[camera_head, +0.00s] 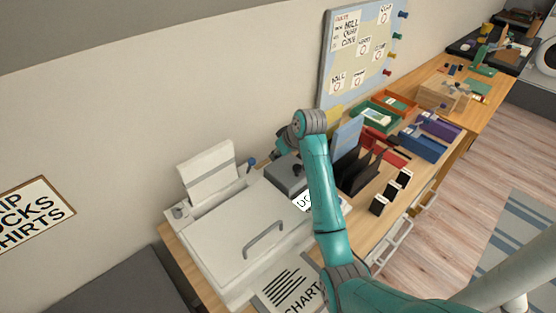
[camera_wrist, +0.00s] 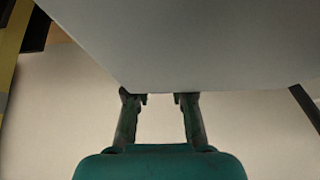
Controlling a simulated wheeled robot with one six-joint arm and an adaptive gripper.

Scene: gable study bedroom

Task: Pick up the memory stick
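I cannot make out the memory stick in either view. In the wrist view my gripper (camera_wrist: 161,98) has its two dark fingers apart, with no object visible between them. A large flat grey surface (camera_wrist: 190,45) fills the upper part of that view, and its lower edge lies close to the fingertips. I cannot tell whether they touch. In the head view my arm reaches up over the desk, and my gripper is mostly hidden behind its upper joint, near the wall above a dark grey box (camera_head: 287,177).
A white printer (camera_head: 236,232) stands at the near left of the desk. Black file holders (camera_head: 362,172), a blue folder (camera_head: 347,138), coloured trays (camera_head: 377,117) and small black boxes (camera_head: 379,204) crowd the middle. A pinboard (camera_head: 361,48) hangs behind. A wooden box (camera_head: 440,97) stands farther right.

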